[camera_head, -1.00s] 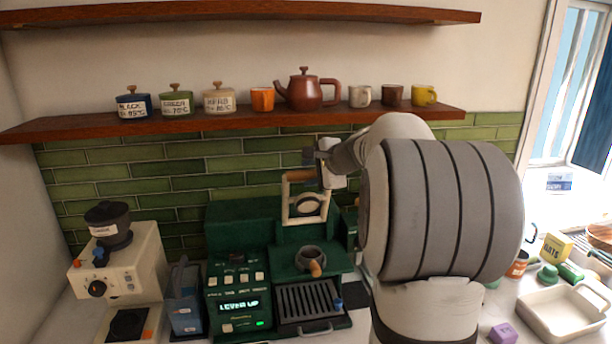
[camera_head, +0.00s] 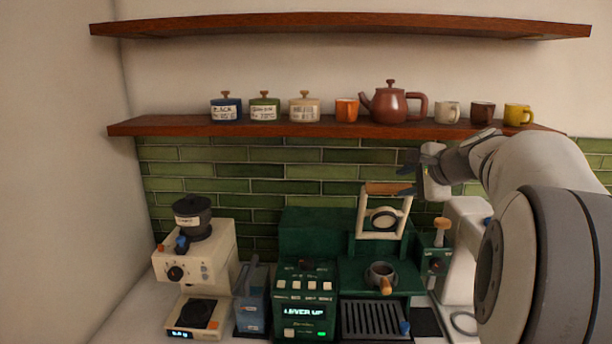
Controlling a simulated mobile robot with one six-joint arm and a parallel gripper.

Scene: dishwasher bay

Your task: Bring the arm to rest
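My arm comes in from the right side of the head view. My gripper (camera_head: 403,174) is at its end, in front of the green tile wall and below the shelf. Its two dark fingers stand apart with nothing seen between them. The lower finger shows close to the right end of the wooden lever handle (camera_head: 386,188); I cannot tell whether they touch. The lever's cream frame stands raised on the green espresso machine (camera_head: 307,238), whose display reads "LEVER UP".
A portafilter (camera_head: 381,273) sits above the drip tray (camera_head: 372,319). A grinder (camera_head: 196,255) and a blue-grey jug (camera_head: 251,300) stand to the left. A cream machine (camera_head: 463,240) stands right, partly behind my arm. The shelf (camera_head: 330,127) holds canisters, a teapot (camera_head: 391,104) and cups.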

